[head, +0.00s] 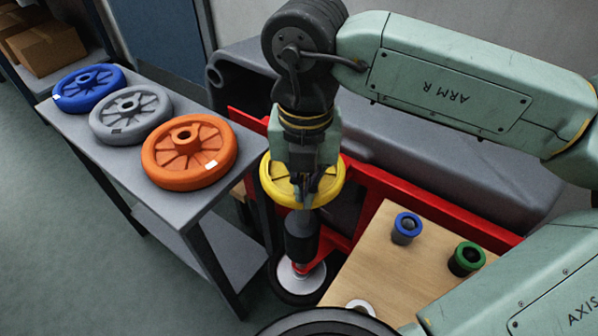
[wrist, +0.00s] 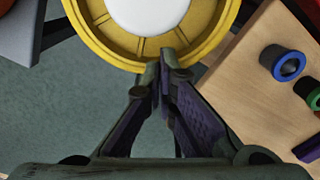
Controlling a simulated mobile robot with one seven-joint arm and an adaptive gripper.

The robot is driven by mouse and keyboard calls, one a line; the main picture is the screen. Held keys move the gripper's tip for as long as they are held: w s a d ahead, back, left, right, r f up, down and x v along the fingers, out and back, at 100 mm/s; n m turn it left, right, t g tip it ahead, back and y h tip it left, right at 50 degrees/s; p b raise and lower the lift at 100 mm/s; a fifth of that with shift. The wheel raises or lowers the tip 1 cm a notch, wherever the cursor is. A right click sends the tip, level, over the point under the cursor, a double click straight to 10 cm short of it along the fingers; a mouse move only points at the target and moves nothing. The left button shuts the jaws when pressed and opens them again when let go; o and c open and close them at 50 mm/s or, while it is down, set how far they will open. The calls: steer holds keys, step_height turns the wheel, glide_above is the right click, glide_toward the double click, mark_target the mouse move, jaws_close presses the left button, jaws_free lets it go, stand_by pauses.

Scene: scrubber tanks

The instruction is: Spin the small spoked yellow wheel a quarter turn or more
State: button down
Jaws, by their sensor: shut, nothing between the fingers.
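The small spoked yellow wheel (head: 333,189) lies flat, face up, on a dark shaft in the middle of the head view. My gripper (head: 307,197) is over its near side and hides part of its middle. In the wrist view the wheel (wrist: 97,42) fills the top, with a white round hub and yellow spokes. My gripper (wrist: 161,68) is shut and empty there. Its fingertips overlap the near rim in the picture; I cannot tell whether they touch it.
A grey table (head: 197,207) at left carries a blue wheel (head: 70,97), a grey wheel (head: 105,123) and an orange wheel (head: 150,160). A wooden board (head: 385,265) at right holds a blue-rimmed cup (head: 401,238) and a green-rimmed cup (head: 457,270). A red frame (head: 400,187) runs behind the yellow wheel.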

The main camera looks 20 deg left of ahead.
steer(key=shift+w+d, duration=0.25)
steer(key=shift+d, duration=0.4)
steer(key=shift+r, duration=0.1)
steer(key=shift+r+p, duration=1.9)
steer(key=shift+r, duration=1.55)
